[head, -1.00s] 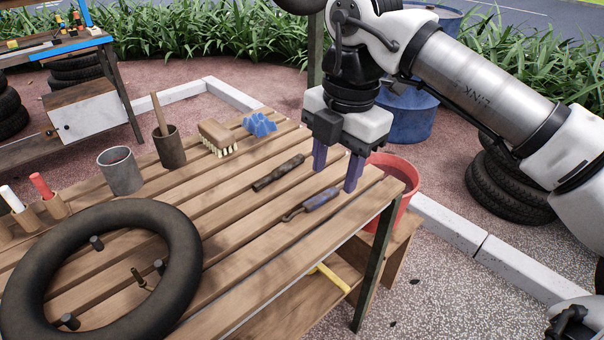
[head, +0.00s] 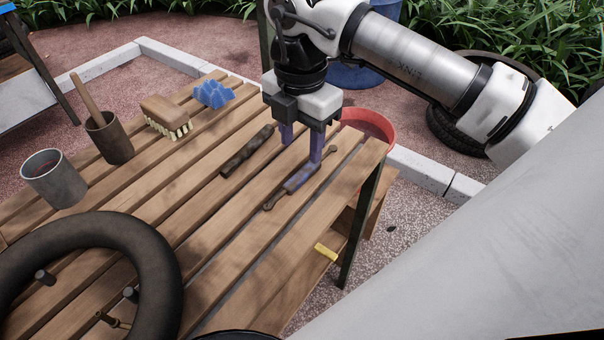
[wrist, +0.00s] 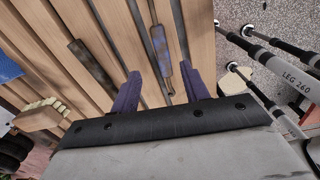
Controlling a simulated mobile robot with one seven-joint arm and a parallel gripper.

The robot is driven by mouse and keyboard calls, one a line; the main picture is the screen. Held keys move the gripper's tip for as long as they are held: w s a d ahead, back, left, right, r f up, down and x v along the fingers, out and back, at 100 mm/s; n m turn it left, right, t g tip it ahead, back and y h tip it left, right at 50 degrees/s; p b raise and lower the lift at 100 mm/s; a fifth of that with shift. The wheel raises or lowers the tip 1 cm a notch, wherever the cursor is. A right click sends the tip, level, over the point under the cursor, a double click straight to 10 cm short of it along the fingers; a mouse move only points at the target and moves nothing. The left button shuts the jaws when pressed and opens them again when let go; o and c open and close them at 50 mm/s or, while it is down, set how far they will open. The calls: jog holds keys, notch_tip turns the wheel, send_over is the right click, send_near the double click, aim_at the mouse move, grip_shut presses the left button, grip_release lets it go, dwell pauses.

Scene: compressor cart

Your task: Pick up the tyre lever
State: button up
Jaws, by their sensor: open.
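The tyre lever (head: 301,179) lies on the slatted wooden bench near its right end. It has a worn blue-purple grip and thin dark metal ends, the near one hooked. My gripper (head: 301,156) points down just above it, open and empty. In the wrist view the lever (wrist: 161,48) runs lengthwise between the two purple fingers of my gripper (wrist: 160,72). In the head view one finger partly overlaps the lever; I cannot tell whether they touch.
A dark, worn rod-shaped tool (head: 247,151) lies on the bench close left of the lever. A red bucket (head: 370,124) is beyond the bench's right end.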

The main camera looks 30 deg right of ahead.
aim_at(302, 173)
jog(key=f, duration=0.6)
jog(key=shift+s+f, duration=0.2)
jog(key=shift+s, duration=0.05)
jog(key=shift+c, duration=0.2)
grip_shut()
